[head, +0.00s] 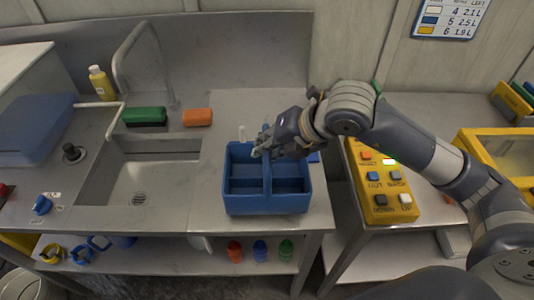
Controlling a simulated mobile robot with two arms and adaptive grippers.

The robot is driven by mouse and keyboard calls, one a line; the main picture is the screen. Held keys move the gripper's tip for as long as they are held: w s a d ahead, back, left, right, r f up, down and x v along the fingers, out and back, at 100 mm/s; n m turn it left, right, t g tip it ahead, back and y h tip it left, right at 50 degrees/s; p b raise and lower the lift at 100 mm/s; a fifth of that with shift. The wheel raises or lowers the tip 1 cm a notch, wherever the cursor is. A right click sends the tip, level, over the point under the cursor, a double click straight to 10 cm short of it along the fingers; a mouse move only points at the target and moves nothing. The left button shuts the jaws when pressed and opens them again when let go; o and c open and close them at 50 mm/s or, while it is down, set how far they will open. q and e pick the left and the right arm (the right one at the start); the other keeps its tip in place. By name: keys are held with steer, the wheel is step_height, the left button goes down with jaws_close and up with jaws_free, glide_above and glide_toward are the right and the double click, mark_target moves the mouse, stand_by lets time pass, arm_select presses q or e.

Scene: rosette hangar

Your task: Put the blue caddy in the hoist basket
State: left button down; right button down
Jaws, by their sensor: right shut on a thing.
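The blue caddy (266,203) stands on the metal counter right of the sink, with open compartments and a central divider with a handle. My right gripper (262,148) comes in from the right and is shut on the top of the caddy near its handle. The fingertips partly hide the far rim. A yellow frame with a clear panel (500,150) stands at the far right; I cannot tell whether it is the hoist basket. My left gripper does not show.
A yellow control box (385,190) with several buttons sits on the side table right of the caddy. The sink (145,180) with its tap is on the left. A green block (144,116) and an orange block (197,117) lie behind it. Several small items stand on the lower shelf.

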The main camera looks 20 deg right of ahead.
steer(key=shift+f+p, duration=0.55)
steer(key=shift+f, duration=1.15)
steer(key=c, duration=2)
jaws_free()
steer(key=shift+f, duration=0.15)
steer(key=o, duration=0.4)
